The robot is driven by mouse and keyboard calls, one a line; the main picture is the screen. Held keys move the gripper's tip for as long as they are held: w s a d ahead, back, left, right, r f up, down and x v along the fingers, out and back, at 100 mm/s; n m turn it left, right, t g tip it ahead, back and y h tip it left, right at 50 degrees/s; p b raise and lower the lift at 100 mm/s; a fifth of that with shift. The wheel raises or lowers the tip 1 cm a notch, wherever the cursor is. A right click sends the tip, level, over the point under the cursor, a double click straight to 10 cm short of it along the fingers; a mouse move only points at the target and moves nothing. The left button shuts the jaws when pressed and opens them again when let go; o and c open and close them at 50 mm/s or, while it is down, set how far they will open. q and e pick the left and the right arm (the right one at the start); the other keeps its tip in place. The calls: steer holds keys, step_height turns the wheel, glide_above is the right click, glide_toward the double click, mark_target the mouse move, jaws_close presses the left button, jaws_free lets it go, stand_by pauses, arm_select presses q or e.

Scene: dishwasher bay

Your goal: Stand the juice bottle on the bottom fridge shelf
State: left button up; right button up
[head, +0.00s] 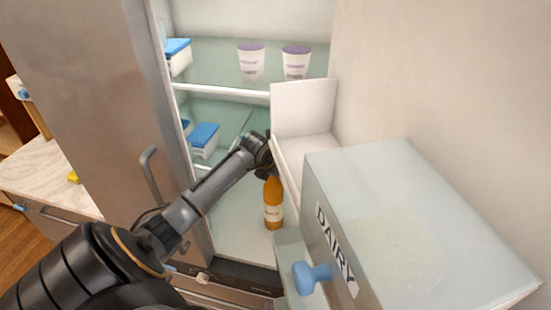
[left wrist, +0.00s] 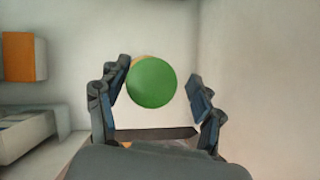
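The orange juice bottle (head: 273,205) stands upright on the bottom fridge shelf (head: 232,222), just left of the dairy bin. Its top is hidden by my gripper in the head view. My left gripper (head: 265,155) is at the bottle's top, with its arm reaching in from the lower left. In the left wrist view, the round green cap (left wrist: 151,82) lies between the spread fingers (left wrist: 160,95). A clear gap shows on the right side; the left finger is close to the cap, and I cannot tell whether it touches. My right gripper is not in view.
A clear bin marked DAIRY (head: 420,225) with a blue knob (head: 312,278) is close on the right. A white open bin (head: 303,108) is behind the gripper. Tubs (head: 251,62) and a blue-lidded box (head: 204,138) occupy higher shelves. The metal door (head: 110,100) is at left.

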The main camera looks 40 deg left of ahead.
arm_select(q)
steer(key=shift+a, duration=0.3)
steer(key=shift+s+a+r, duration=0.1)
steer(key=shift+s+r, duration=0.15)
steer(key=shift+r, duration=0.15)
steer(key=v, duration=1.1)
steer(key=shift+d, duration=0.2)
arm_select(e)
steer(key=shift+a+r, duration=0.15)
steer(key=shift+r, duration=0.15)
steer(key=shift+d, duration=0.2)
arm_select(q)
steer(key=shift+s, duration=0.1)
